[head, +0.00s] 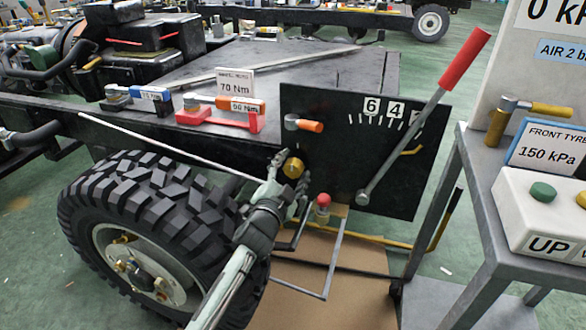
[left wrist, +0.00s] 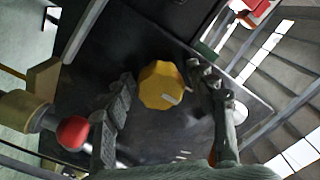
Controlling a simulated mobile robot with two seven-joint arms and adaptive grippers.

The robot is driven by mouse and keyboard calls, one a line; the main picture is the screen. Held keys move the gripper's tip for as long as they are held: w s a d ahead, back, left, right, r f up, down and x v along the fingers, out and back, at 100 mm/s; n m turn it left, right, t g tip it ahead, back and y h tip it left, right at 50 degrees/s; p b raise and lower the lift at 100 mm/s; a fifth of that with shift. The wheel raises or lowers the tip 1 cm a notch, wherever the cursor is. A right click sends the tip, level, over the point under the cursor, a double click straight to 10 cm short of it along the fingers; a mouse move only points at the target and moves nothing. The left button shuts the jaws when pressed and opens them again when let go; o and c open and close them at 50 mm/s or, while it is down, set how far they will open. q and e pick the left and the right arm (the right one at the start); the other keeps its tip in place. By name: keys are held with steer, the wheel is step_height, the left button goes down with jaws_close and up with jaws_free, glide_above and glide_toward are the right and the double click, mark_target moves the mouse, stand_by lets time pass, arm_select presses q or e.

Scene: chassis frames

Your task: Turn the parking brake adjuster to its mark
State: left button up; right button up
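The parking brake adjuster appears to be a yellow scalloped knob (head: 293,167) on a black panel (head: 335,185). In the left wrist view the knob (left wrist: 158,82) shows a short white line on its lower right, and a small white tick lies on the panel below it. My left gripper (head: 289,174) is in front of the panel at the knob. In the left wrist view my left gripper (left wrist: 163,90) is open, one finger each side of the knob, with gaps between. My right gripper is out of view.
A red-handled lever (head: 437,95) slants across the panel beside a numbered scale. An orange-handled valve (head: 304,124) sits above the knob. A red ball-topped lever (head: 323,200) stands below right. A tyre (head: 150,230) is at left, a grey cart (head: 480,165) at right.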

arm_select(q)
steer(key=shift+s+a+f, duration=0.1)
steer(key=shift+s+a, duration=0.05)
steer(key=shift+s, duration=0.4)
steer(key=v, duration=1.1)
